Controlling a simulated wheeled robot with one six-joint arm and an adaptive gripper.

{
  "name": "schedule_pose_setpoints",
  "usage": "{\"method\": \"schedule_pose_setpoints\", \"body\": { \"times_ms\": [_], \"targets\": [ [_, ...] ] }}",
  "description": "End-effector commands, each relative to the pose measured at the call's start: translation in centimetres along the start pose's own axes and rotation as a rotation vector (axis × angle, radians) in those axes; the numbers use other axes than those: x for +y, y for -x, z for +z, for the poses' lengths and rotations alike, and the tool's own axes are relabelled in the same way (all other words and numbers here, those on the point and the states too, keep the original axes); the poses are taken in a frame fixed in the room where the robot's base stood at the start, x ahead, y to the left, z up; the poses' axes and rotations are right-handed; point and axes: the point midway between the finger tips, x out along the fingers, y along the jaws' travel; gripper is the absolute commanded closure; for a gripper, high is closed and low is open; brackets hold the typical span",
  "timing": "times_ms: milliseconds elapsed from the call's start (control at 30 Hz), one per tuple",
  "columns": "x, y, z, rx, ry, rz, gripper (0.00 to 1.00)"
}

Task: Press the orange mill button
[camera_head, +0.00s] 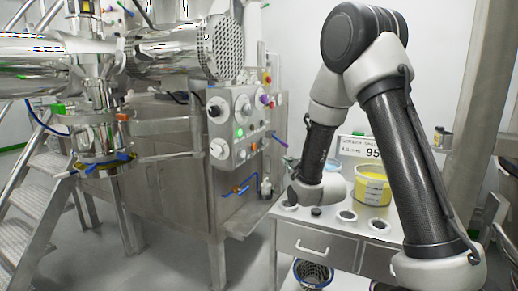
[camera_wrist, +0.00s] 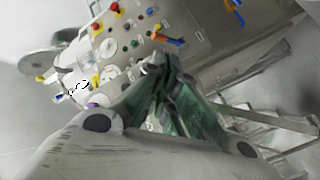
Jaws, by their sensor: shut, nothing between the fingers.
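The steel control panel (camera_head: 232,122) stands left of my arm in the head view, with a lit green button, white dials and a purple knob. It also fills the upper part of the wrist view (camera_wrist: 125,62), tilted, with red, black and white controls. I cannot tell which small control there is the orange mill button. An orange block (camera_head: 122,116) shows on the steel machine at the left, apart from the panel. My gripper (camera_wrist: 168,72) is shut and empty, its fingertips overlapping the panel's lower edge in the wrist view. Contact cannot be told. In the head view my wrist hides the fingers.
Blue-and-orange handles (camera_wrist: 170,40) stick out beside the panel controls. Blue pipework (camera_head: 240,188) sits low on the cabinet. A bench (camera_head: 318,240) with a yellow tub (camera_head: 372,188) and a scale display (camera_head: 366,150) stands at the right. Steel steps (camera_head: 35,200) rise at the left.

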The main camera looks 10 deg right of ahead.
Motion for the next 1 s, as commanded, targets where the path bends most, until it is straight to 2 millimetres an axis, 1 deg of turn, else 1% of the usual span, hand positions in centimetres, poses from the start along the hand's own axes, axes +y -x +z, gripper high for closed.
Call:
{"method": "schedule_pose_setpoints", "body": {
  "times_ms": [33,100,233,667,767,1000],
  "targets": [
    [0.7,0.0,-0.8,0.031,0.021,0.032,1.0],
    [1.6,0.1,-1.6,0.067,0.05,0.069,1.0],
    [2.3,0.2,-2.3,0.094,0.091,0.101,1.0],
    [2.0,0.0,-2.5,0.091,0.098,0.098,1.0],
    [1.6,-0.6,-2.9,0.092,0.097,0.096,1.0],
    [0.0,-3.0,-4.7,0.092,0.097,0.096,1.0]
  ]
}}
